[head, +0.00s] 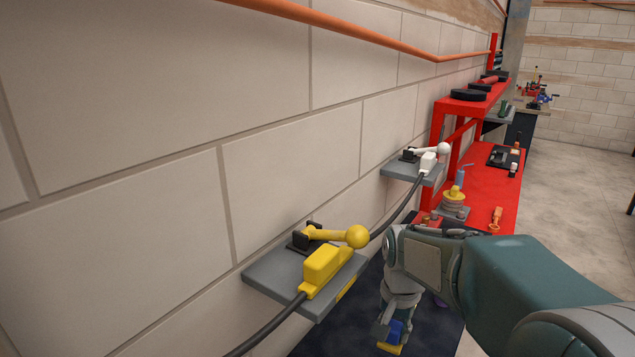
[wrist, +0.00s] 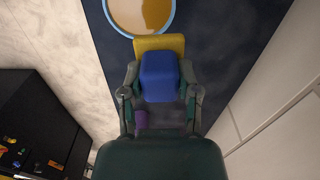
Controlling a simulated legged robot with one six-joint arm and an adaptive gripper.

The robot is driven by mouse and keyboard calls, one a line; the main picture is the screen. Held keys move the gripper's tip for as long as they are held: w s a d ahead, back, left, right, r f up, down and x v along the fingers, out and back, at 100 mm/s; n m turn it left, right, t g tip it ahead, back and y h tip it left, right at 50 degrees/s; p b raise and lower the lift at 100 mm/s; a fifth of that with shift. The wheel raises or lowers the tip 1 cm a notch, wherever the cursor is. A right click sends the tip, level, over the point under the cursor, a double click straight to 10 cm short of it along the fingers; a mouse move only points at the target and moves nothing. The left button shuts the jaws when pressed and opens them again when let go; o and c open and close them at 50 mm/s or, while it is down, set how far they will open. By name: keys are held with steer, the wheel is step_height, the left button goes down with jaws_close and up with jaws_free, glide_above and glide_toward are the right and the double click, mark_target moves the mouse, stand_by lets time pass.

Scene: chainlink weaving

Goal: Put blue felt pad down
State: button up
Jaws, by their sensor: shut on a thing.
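My gripper (head: 392,328) hangs low over the dark mat in the head view. In the wrist view my gripper (wrist: 160,72) is shut on the blue felt pad (wrist: 161,80), with a finger on each side. The pad also shows in the head view (head: 397,329). A yellow part (wrist: 160,43) shows at the far end of the pad, and I cannot tell whether it is joined to it. The pad's underside is hidden, and its height above the mat is unclear.
A round tan dish with a blue rim (wrist: 139,30) lies beyond the pad on the dark mat (wrist: 225,45). A purple thing (wrist: 141,119) is partly hidden behind the gripper. Wall shelves with a yellow lever (head: 325,265) and a white lever (head: 428,162) jut out. A red bench (head: 497,190) stands beyond.

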steer(key=w+f+n, duration=0.1)
steer(key=w+f, duration=0.1)
steer(key=w, duration=0.1)
steer(key=w+f, duration=0.2)
steer(key=w+f+n, duration=0.1)
steer(key=w+f, duration=0.1)
steer(key=w, duration=0.1)
steer(key=shift+w+f+n, duration=0.3)
steer(key=shift+w+f, duration=0.05)
steer(key=shift+f, duration=0.05)
